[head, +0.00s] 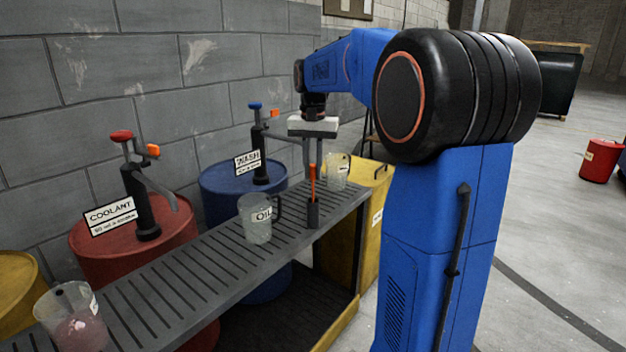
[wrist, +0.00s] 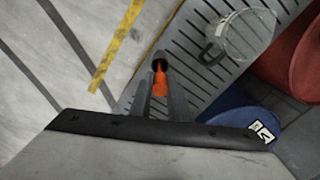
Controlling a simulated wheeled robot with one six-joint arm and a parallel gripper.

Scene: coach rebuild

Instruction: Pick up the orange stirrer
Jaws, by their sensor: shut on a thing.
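The orange stirrer (head: 312,184) stands upright in a small dark holder (head: 313,214) on the slatted bench (head: 190,270). My gripper (head: 312,165) points down over it, with its fingers at the stirrer's upper part. In the wrist view my gripper (wrist: 161,90) is shut on the orange stirrer (wrist: 160,84), which shows between the two fingers. The dark holder (wrist: 159,64) shows just beyond the fingertips. The stirrer's lower end is hidden in the holder.
A jug with pinkish liquid (head: 75,322) is at the near left. Red (head: 130,248) and blue (head: 225,186) drums with pumps stand along the wall.

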